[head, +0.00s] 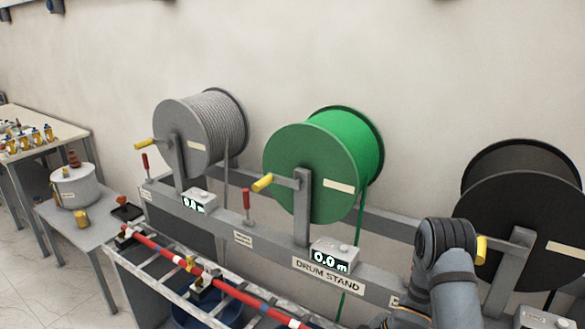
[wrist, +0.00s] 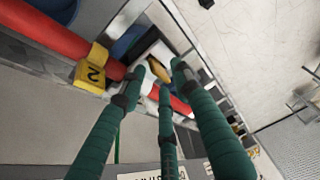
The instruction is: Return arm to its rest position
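My arm (head: 447,262) shows at the lower right of the head view, in front of the black drum; its gripper cannot be made out there. In the wrist view my gripper (wrist: 158,70) has green-sleeved fingers with dark joints, spread apart with nothing held between them. Past the fingertips lies a red bar (wrist: 45,38) with white bands and a yellow tag marked 2 (wrist: 92,68). Whether the fingertips touch the bar cannot be told. The same red bar (head: 248,297) lies on a rack in the head view.
The drum stand (head: 275,254) carries a grey cable drum (head: 182,140), a green drum (head: 310,175) and a black drum (head: 515,215), with yellow crank handles. A side table (head: 88,222) holds a grey pot (head: 75,188). Open floor (head: 30,270) is at left.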

